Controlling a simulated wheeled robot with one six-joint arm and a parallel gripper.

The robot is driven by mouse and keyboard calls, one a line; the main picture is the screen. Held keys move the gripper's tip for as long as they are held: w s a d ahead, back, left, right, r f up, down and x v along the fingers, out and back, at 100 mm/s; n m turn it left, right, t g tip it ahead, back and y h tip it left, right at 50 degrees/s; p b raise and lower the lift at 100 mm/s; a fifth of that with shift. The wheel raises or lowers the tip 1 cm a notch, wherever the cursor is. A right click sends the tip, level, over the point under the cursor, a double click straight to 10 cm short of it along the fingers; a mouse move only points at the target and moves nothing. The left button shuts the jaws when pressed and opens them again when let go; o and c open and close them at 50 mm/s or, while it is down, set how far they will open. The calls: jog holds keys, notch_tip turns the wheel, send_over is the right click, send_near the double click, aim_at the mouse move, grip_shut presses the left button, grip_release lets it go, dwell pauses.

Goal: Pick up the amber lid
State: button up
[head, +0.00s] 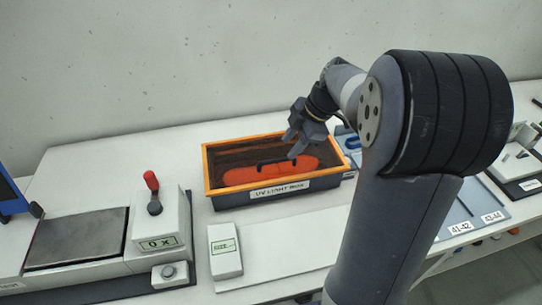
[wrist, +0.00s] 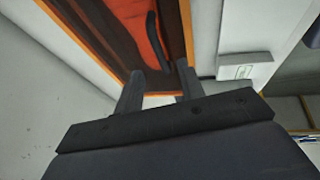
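The amber lid (head: 243,152) is a see-through brown panel with an orange frame and a dark handle (head: 272,162). It lies on the box labelled UV LIGHT BOX (head: 235,201), and a red-orange shape (head: 300,163) shows through it. In the wrist view the lid (wrist: 111,36) fills the upper middle, with its handle (wrist: 157,42) ahead of the fingers. My gripper (head: 293,144) is over the lid's right part, tilted down, near the handle's right end. In the wrist view my gripper (wrist: 160,84) has its fingers apart with nothing between them. I cannot tell whether it touches the lid.
A small white SIZE box (head: 225,251) stands in front of the light box. A press with a red-knobbed lever (head: 151,181) stands at left. Blue trays labelled 41-42 and 43-44 (head: 474,215) lie at right. A white strip (head: 285,243) in front is bare.

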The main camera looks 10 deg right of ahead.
aim_at(280, 159)
jog(key=p+x, duration=0.1)
jog(key=x, duration=0.5)
jog(key=shift+a+f, duration=0.25)
jog(key=shift+f, duration=0.05)
grip_shut()
jog(key=shift+w, duration=0.1)
dwell(1.1)
